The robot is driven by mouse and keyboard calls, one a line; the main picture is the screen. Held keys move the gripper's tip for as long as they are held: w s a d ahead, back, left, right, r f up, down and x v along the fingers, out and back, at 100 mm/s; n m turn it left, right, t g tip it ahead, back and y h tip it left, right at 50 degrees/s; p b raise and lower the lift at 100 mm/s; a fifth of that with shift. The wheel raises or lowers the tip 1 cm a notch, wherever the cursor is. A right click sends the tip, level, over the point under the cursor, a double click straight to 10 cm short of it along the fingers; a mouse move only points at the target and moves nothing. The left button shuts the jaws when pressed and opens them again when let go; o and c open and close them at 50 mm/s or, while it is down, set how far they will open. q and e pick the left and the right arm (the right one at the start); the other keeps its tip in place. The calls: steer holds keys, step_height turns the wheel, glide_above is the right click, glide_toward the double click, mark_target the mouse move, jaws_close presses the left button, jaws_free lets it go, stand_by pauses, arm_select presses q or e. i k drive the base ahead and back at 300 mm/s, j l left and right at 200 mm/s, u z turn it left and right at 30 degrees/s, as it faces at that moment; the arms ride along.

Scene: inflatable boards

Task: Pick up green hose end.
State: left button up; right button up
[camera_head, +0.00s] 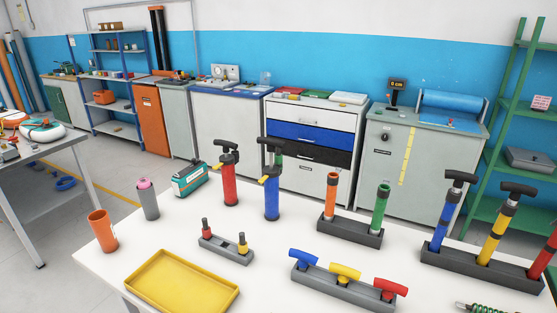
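A green coiled piece (482,308) with a pale tip lies at the bottom right of the white table, partly cut off by the picture's edge; it looks like a hose end, but I cannot tell for certain. A green tube (380,208) stands upright in a dark block (348,232), beside an orange tube (332,195). Neither of my grippers is in view.
The white table (260,285) holds a yellow tray (180,284), red (229,185) and blue (271,197) pumps, a rack of pumps (478,265) at right, and a grey holder with coloured T-shaped handles (345,289). Cabinets stand behind.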

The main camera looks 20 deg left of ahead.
mark_target(277, 155)
steer(key=j+u, duration=0.1)
steer(key=u, duration=0.75)
steer(key=i+j+u, duration=0.4)
steer(key=j, duration=0.3)
steer(key=i+j+u, duration=0.3)
steer(key=j+u, duration=0.15)
steer(key=j, duration=0.2)
steer(key=i+j+u, duration=0.65)
steer(key=i, duration=0.4)
steer(key=i+j+u, duration=0.1)
steer(key=i+u, duration=0.15)
steer(key=i, duration=0.4)
steer(key=i+l+z, duration=0.1)
steer(key=i+z, duration=0.9)
steer(key=i+j+z, duration=0.25)
steer(key=i+z, duration=0.25)
steer(key=i+l+z, duration=0.25)
steer(key=i+z, duration=1.15)
steer(key=i, duration=0.6)
steer(key=i+j+z, duration=0.15)
steer(key=i, duration=0.55)
steer(key=i+j+z, duration=0.1)
steer(key=i, duration=0.6)
steer(key=i+l+z, duration=0.15)
steer(key=i+z, duration=0.45)
steer(key=z, duration=0.2)
steer(key=i+z, duration=0.4)
steer(key=i+j+z, duration=0.1)
steer(key=z, duration=0.3)
steer(key=i+j, duration=0.05)
